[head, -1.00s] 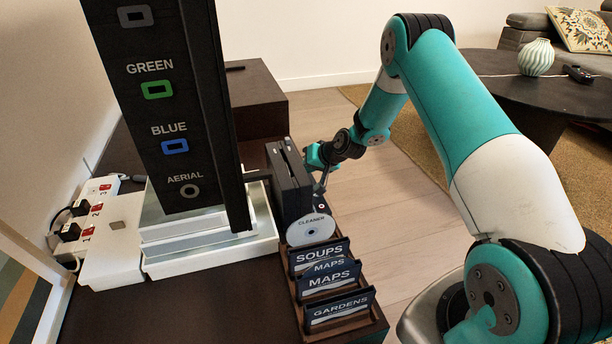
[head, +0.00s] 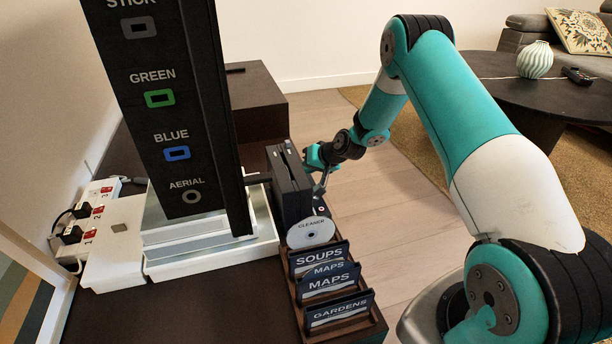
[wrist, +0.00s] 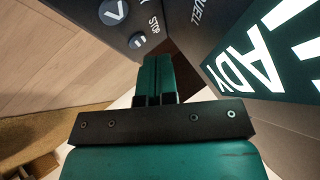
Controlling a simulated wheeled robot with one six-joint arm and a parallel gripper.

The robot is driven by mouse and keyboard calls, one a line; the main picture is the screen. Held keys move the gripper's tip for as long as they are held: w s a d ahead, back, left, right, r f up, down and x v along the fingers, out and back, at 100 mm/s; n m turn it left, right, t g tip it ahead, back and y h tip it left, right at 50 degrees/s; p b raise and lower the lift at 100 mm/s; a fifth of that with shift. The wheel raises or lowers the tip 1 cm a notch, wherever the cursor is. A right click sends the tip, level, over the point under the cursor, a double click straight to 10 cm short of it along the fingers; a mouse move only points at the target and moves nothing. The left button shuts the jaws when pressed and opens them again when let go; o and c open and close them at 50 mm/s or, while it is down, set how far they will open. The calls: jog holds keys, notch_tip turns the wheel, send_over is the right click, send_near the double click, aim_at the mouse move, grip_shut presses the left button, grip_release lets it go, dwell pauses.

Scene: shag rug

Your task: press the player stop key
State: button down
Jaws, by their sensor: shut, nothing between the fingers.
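The player is a dark upright box (head: 290,185) at the head of the disc rack in the head view. In the wrist view its dark face (wrist: 120,45) carries a round key with a light check-like mark (wrist: 113,11). Beside it is a smaller round key (wrist: 137,41) next to the word STOP. My gripper (wrist: 155,60) is shut and empty, its tips close beside the stop key; I cannot tell whether they touch the player. In the head view my gripper (head: 322,187) is small, at the player's right side, with its tips partly hard to see.
A lit READY-like display (wrist: 250,62) fills the wrist view's right side. A wooden rack (head: 377,326) holds labelled discs in front of the player. A tall dark labelled panel (head: 165,115) stands left, near a power strip (head: 92,215). Open floor lies right of the player.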

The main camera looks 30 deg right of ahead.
jog(key=shift+r, duration=0.25)
notch_tip(320, 180, up, 5)
jog(key=p, duration=0.4)
jog(key=shift+f, duration=0.1)
dwell(0.8)
